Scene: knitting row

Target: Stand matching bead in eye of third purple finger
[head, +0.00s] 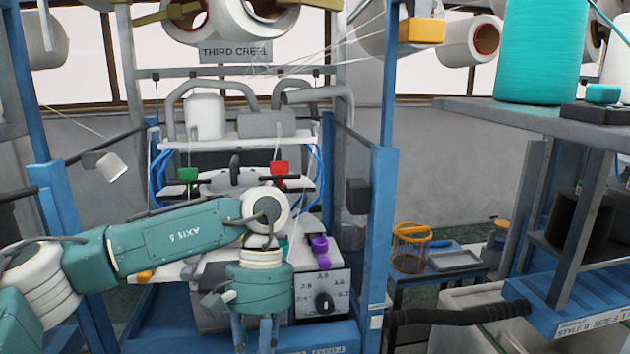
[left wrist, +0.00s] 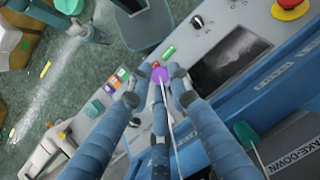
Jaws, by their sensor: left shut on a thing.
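My left gripper (head: 256,334) points down in front of the machine in the head view, its fingertips near the lower picture edge. In the left wrist view its fingers (left wrist: 158,88) are closed around a small purple piece (left wrist: 160,74), which looks like the bead. The fingers cover part of it. Another purple piece (head: 320,246) stands on the machine's front ledge, right of my gripper, above a panel with a black knob. I cannot make out an eye or a row of purple fingers. My right gripper is not in view.
The knob panel (head: 322,296) is close to my gripper's right. An orange wire basket (head: 411,248) stands on a side table at the right. The wrist view shows a dark screen (left wrist: 228,62).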

